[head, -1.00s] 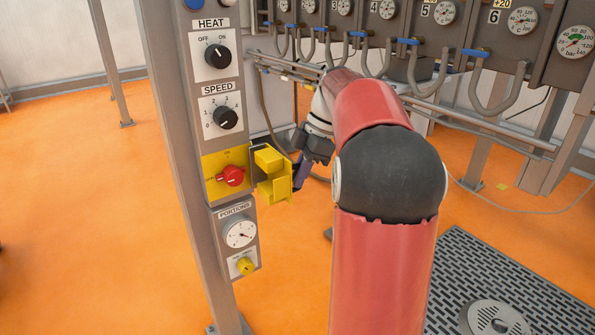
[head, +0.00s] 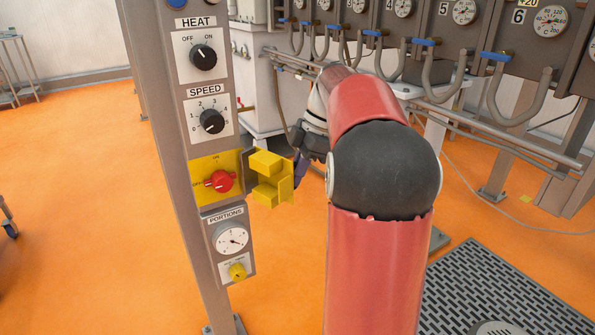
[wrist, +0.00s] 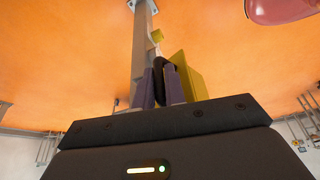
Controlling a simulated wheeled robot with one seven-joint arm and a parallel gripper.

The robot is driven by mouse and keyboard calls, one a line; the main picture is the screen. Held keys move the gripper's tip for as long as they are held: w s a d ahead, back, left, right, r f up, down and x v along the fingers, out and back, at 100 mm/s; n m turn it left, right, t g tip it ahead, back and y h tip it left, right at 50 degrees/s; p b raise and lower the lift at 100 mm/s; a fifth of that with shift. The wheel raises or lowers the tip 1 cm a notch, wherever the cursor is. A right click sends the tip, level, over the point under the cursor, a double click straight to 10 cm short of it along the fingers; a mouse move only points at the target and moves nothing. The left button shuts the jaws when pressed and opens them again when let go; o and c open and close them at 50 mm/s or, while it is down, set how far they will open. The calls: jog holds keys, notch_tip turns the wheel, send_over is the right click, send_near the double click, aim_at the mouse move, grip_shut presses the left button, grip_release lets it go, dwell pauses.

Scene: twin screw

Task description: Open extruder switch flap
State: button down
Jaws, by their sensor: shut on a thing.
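The yellow extruder switch flap (head: 288,186) stands swung out to the right of its panel, on a hinge side next to the post. The red switch knob (head: 219,181) on the yellow plate is uncovered. My gripper (head: 300,170) is at the flap's outer right side, partly hidden by my red arm. In the wrist view my two purple fingers (wrist: 160,88) are closed around a dark part beside the yellow flap (wrist: 187,75). That part looks like the flap's handle, though its join to the flap is hard to see.
HEAT (head: 203,55) and SPEED (head: 212,121) dials sit above the switch, and a PORTIONS dial (head: 232,238) below. Pipes and gauges (head: 464,12) fill the back right. Orange floor is open at left. A floor grate (head: 490,285) lies at lower right.

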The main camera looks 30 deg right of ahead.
jog(key=shift+w+a, duration=0.1)
jog(key=shift+a, duration=0.05)
jog(key=c, duration=1.5)
grip_release()
jog(key=p+v, duration=0.1)
jog(key=v, duration=0.6)
jog(key=shift+r, duration=0.35)
